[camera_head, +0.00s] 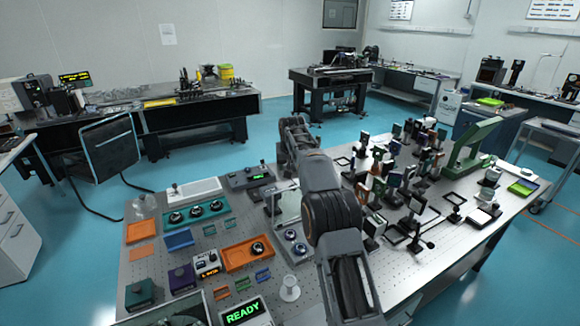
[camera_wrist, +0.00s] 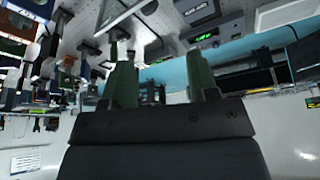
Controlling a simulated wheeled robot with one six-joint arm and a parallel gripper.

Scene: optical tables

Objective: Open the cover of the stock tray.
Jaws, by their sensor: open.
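No thing in view is clearly marked as the stock tray. A long white tray-like box (camera_head: 193,189) with a small knob lies at the far left part of the optical table, and its top looks shut. A grey unit with a pale upright panel (camera_head: 287,206) and round dials stands beside my arm. My gripper (camera_wrist: 160,52) shows in the wrist view with its two green fingers wide apart and nothing between them. In the head view my arm hides most of the gripper. The wrist picture is tilted upside down.
The optical table (camera_head: 140,262) is crowded. An orange tray (camera_head: 248,253) holds a round dark part. A control box with green display (camera_head: 249,177) stands behind. Several optic mounts (camera_head: 395,180) fill the right side. A READY display (camera_head: 244,312) is at the front.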

